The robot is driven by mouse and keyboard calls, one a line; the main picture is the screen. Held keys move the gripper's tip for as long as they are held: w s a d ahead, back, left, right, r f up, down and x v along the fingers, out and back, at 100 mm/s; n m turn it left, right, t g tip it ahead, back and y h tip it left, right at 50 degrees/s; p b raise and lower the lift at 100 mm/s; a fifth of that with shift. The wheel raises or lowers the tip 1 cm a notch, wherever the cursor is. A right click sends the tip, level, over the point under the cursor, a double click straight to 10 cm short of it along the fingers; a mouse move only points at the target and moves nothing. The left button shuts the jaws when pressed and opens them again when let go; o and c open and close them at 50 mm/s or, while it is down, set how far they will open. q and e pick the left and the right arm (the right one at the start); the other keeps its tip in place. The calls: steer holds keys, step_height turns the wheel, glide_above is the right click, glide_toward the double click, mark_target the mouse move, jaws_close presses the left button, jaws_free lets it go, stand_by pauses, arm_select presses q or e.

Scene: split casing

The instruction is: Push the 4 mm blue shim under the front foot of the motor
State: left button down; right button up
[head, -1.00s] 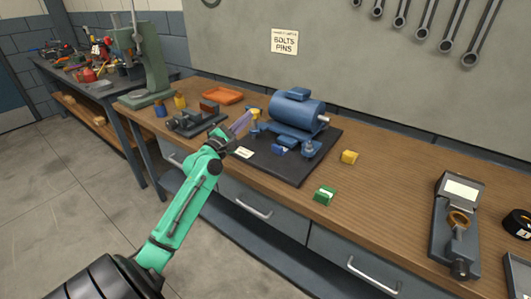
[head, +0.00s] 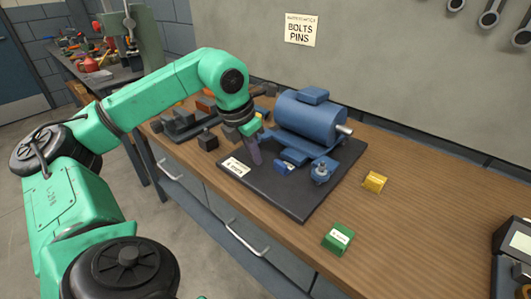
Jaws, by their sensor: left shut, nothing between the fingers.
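The blue motor (head: 311,117) stands on a dark base plate (head: 290,205) on the wooden bench. A small blue block with a pale mark, seemingly the blue shim (head: 285,168), lies on the plate at the motor's near side. I cannot tell whether it touches the foot. My left gripper (head: 256,162) is shut and empty, pointing down over the plate just left of the blue block, with a gap between them. My right gripper is out of view.
A labelled green block (head: 338,238) lies near the bench's front edge and a yellow block (head: 374,181) lies right of the plate. A white label (head: 236,166) is on the plate's left part. The bench between the yellow block and the grey instrument (head: 512,255) is clear.

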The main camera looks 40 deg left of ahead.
mark_target(281, 162)
arm_select(q)
steer(key=x, duration=0.8)
steer(key=shift+w+p, duration=0.1)
steer(key=shift+p, duration=0.2)
steer(key=w+p, duration=0.1)
steer(key=w, duration=0.2)
steer(key=shift+w+d+p, duration=0.25)
steer(key=shift+p, duration=0.1)
steer(key=shift+w+f, duration=0.2)
steer(key=shift+w, duration=0.2)
steer(key=shift+s, duration=0.15)
steer(key=shift+w+d+r+p, duration=0.15)
steer(key=shift+w+p, duration=0.2)
steer(key=shift+w, duration=1.1)
steer(key=shift+s, duration=0.1)
